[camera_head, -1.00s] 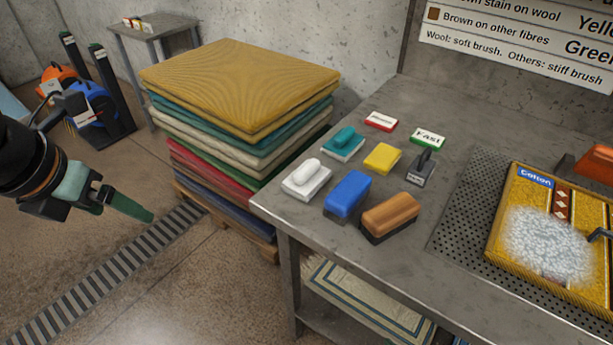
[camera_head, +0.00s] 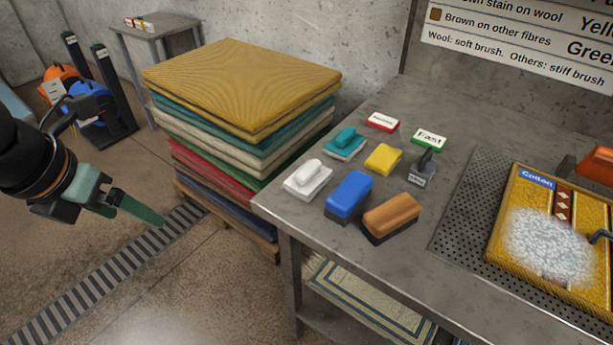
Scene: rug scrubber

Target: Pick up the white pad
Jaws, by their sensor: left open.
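The white pad (camera_head: 307,181) lies flat on the grey metal table (camera_head: 330,245) near its front left corner, with a rounded white grip on top. My left gripper (camera_head: 140,208) is at the left of the view, over the floor, well apart from the pad and to its left. It holds nothing that I can see. The pad is fully in view and nothing touches it. My right gripper is not clearly in view.
Beside the pad are a blue brush (camera_head: 348,196), a teal pad (camera_head: 345,143), a yellow sponge (camera_head: 383,159) and a brown brush (camera_head: 392,217). A foamy yellow rug (camera_head: 503,243) lies at right. Stacked folded rugs (camera_head: 240,85) stand between my left gripper and the wall.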

